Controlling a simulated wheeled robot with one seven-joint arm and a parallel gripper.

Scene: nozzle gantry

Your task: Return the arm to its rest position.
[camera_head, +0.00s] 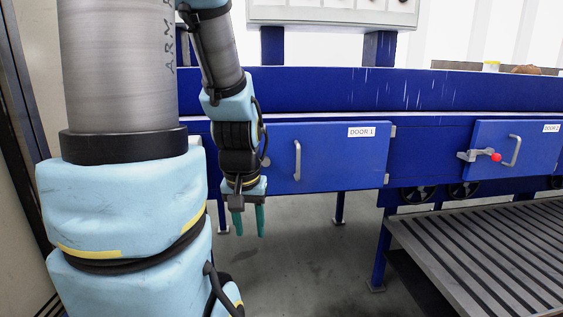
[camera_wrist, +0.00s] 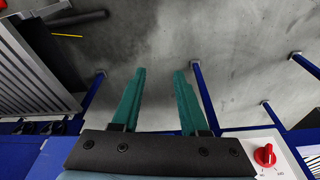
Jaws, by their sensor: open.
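My gripper (camera_head: 249,221) hangs pointing down in front of the blue gantry, near the left end of door 1 (camera_head: 335,158). Its two green fingers are apart with nothing between them. In the wrist view my gripper (camera_wrist: 158,75) is also open and empty, with bare grey floor (camera_wrist: 205,35) beyond the fingertips. My arm bends in the upper left of the head view, and its large near link hides part of the gantry's left side.
Door 2 (camera_head: 540,135) has a latch with a red knob (camera_head: 496,157). A slatted metal platform (camera_head: 480,245) lies low at right. Blue legs (camera_head: 378,250) stand on the floor. The wrist view shows a red rotary switch (camera_wrist: 265,155) on a pale panel at lower right.

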